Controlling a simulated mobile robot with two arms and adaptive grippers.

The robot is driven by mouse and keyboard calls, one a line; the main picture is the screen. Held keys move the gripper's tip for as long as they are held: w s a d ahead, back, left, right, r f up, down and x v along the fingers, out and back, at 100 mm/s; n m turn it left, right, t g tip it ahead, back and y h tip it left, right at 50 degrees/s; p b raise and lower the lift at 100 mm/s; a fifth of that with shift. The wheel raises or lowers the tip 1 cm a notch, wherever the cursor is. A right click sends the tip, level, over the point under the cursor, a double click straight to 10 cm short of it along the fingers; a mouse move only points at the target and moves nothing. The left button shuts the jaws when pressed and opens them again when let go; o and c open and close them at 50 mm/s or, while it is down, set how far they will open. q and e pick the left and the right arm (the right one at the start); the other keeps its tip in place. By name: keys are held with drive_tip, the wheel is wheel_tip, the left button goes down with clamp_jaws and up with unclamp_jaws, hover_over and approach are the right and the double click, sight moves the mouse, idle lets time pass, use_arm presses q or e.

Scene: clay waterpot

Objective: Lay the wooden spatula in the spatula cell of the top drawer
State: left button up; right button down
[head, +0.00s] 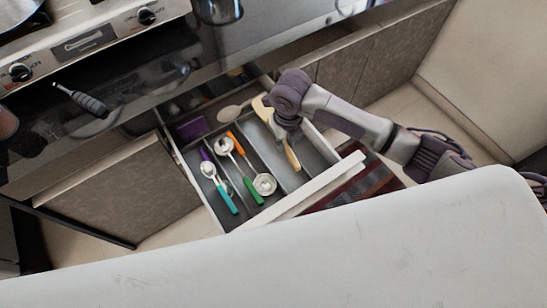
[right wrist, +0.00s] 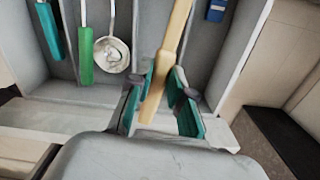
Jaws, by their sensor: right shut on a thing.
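The wooden spatula (head: 292,157) is in the grip of my right gripper (head: 287,139). Its broad end points to the back of the open top drawer (head: 322,180) and its handle to the drawer front. In the right wrist view, the pale handle (right wrist: 172,50) runs between the two green-padded fingers of my right gripper (right wrist: 163,92). The spatula is over a long compartment (head: 315,150) on the drawer's right side. I cannot tell whether it touches the floor. My wrist hides part of it. My left gripper is not in view.
A blue item (right wrist: 216,10) lies right of the spatula. A white countertop (head: 300,260) fills the foreground.

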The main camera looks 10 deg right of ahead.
drive_tip(key=shift+f+n, duration=0.8)
drive_tip(key=shift+f, duration=0.15)
drive_tip(key=b, duration=0.1)
approach(283, 168)
wheel_tip(283, 168, down, 5)
drive_tip(key=shift+w+f, duration=0.1)
drive_tip(key=shift+f, duration=0.1)
drive_tip(key=shift+f+b, duration=0.3)
drive_tip(key=shift+f, duration=0.3)
drive_tip(key=c, duration=1.1)
unclamp_jaws()
drive_tip(key=shift+o, duration=0.2)
